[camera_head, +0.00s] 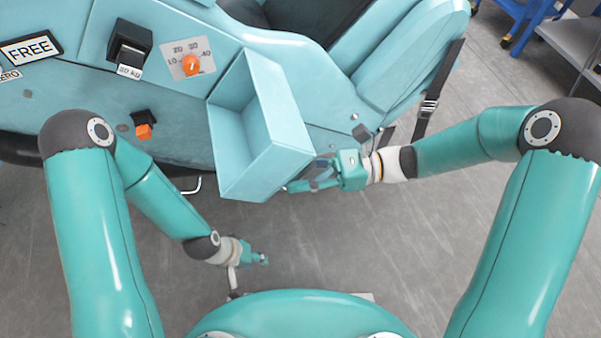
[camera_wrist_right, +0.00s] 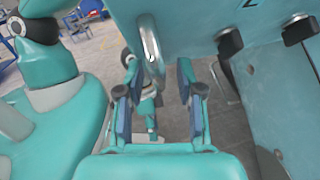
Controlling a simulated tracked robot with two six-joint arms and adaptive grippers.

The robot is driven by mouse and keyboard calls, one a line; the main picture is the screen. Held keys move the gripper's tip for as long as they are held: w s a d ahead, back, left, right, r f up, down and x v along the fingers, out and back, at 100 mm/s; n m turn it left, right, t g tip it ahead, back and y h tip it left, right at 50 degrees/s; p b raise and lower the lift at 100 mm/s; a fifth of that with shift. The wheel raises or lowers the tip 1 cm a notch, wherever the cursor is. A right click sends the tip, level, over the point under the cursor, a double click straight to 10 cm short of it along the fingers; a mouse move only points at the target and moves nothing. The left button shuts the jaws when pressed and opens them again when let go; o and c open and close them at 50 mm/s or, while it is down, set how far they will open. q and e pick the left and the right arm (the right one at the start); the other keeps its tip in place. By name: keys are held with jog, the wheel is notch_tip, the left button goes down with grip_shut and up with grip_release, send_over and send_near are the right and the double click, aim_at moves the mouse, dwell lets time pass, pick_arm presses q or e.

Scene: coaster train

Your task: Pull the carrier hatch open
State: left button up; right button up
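The carrier hatch (camera_head: 282,98) is a light-teal, box-like bin that stands tilted out from the car's side, its hollow inside facing up in the head view. Its outer panel (camera_wrist_right: 200,18) is at the top of the right wrist view and carries a curved metal handle (camera_wrist_right: 148,38). My right gripper (camera_head: 303,184) is at the hatch's lower right edge. In the right wrist view its fingers (camera_wrist_right: 157,72) are spread apart, with the lower end of the handle between their tips; contact is not visible. My left gripper (camera_head: 262,259) is low over the floor, away from the hatch; its fingers are too small to read.
The teal car side (camera_head: 185,125) has an orange knob (camera_head: 191,65), a black switch (camera_head: 128,45), an orange latch (camera_head: 144,130) and a FREE sign (camera_head: 30,47). A black strap (camera_head: 430,105) hangs at the right. The grey floor (camera_head: 330,245) is clear in front.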

aim_at(286, 180)
jog(key=shift+c, duration=0.3)
grip_shut()
jog(key=shift+s+a+r+p, duration=0.15)
jog(key=shift+r+p, duration=0.2)
jog(key=shift+p, duration=0.05)
jog(key=s+a+r+p, duration=0.2)
jog(key=shift+r+p, duration=0.1)
jog(key=shift+p, duration=0.2)
jog(key=shift+s, duration=0.15)
